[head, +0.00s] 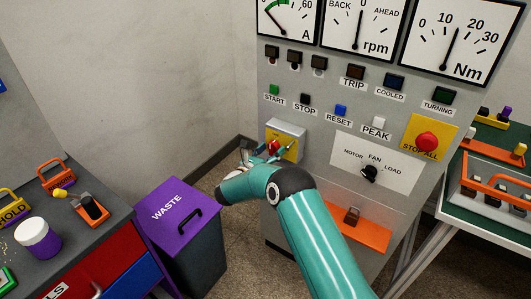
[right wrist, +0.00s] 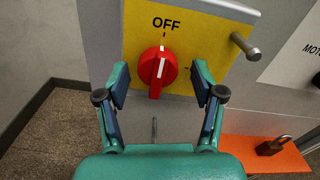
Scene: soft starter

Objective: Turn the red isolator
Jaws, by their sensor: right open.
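The red isolator (right wrist: 156,72) is a round red knob with a white line on a yellow plate (right wrist: 205,50). Its white line points up, near the OFF mark. In the head view the red isolator (head: 273,147) shows small, low on the left of the grey panel, partly behind my right gripper (head: 262,152). In the right wrist view my right gripper (right wrist: 160,88) is open, with one finger on each side of the knob's lower part. I cannot tell whether the fingers touch it. My left gripper is not in view.
A metal peg (right wrist: 245,46) sticks out at the plate's right. A padlock (right wrist: 274,145) sits on an orange shelf (right wrist: 295,158) to the lower right. The purple-lidded waste bin (head: 180,213) stands left of my right arm. The STOP ALL button (head: 427,141) is farther right on the panel.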

